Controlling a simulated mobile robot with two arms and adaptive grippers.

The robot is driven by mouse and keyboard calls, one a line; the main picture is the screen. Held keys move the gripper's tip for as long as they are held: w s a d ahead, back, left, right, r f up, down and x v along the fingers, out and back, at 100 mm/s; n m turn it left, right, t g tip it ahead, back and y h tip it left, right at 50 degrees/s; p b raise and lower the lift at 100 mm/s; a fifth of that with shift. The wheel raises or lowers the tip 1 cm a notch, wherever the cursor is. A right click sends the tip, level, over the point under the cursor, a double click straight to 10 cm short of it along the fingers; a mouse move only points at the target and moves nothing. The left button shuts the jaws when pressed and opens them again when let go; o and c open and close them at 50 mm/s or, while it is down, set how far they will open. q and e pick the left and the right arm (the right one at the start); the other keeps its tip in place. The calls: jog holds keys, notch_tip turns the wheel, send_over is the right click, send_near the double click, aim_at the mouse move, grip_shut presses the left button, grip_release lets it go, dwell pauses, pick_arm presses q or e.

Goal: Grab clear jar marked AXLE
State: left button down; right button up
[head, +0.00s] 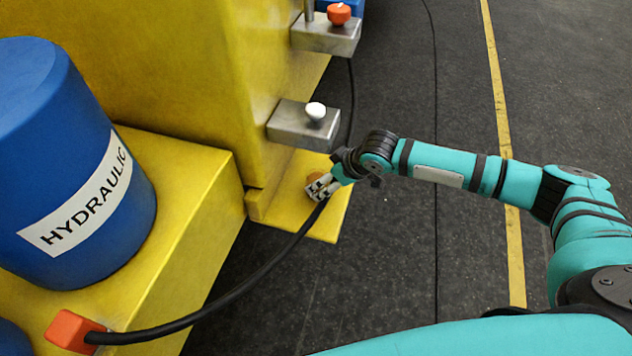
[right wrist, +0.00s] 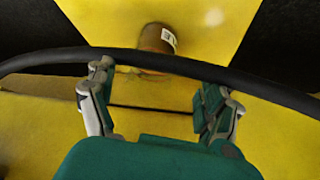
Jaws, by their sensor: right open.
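A small brownish-amber jar (right wrist: 153,42) with a white label stands on a yellow plate ahead of my right gripper (right wrist: 166,85) in the right wrist view. The label's writing is too small to read, so I cannot tell whether it is the AXLE jar. My right gripper is open, its two fingers spread, with nothing between them but the yellow surface behind. A black hose (right wrist: 190,65) crosses in front of the jar's base. My left gripper is not in view.
A blue drum marked HYDRAULIC (head: 100,200) stands on a yellow ledge (head: 195,195) at left. The hose runs from an orange connector (head: 75,330) past my gripper. Metal brackets with a white knob (head: 316,111) and an orange knob (head: 339,13) jut out above. Dark floor lies right.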

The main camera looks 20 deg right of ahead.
jog(key=shift+w+d+x, duration=0.15)
jog(key=shift+x, duration=1.6)
jog(key=shift+w+d+x, duration=0.1)
jog(key=shift+d+x, duration=0.1)
jog(key=shift+x, duration=1.5)
jog(key=shift+r, duration=0.1)
jog(key=c, duration=1.5)
jog(key=shift+o, duration=0.2)
